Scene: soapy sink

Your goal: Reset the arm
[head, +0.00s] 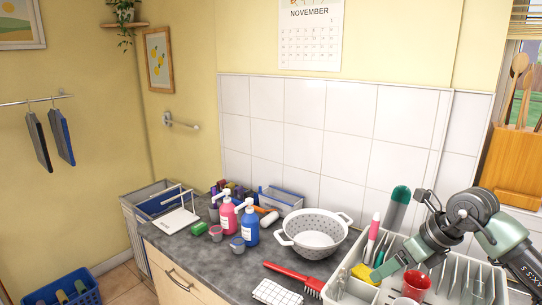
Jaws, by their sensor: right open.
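My right arm comes in from the right edge. My right gripper (388,268) is at its lower-left end, over the left part of a white dish rack (338,283). It is open, and I see nothing held in it. A red cup (416,284) stands in the rack just below and to the right of the gripper. A yellow sponge (364,273) lies just left of it. My left gripper is not in view.
A white colander (312,232), red brush (292,277), pink soap bottle (228,216) and blue soap bottle (250,225) are on the grey counter (205,262). A tall green-topped item (399,202) stands behind the rack. A wooden utensil block (510,165) is at right.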

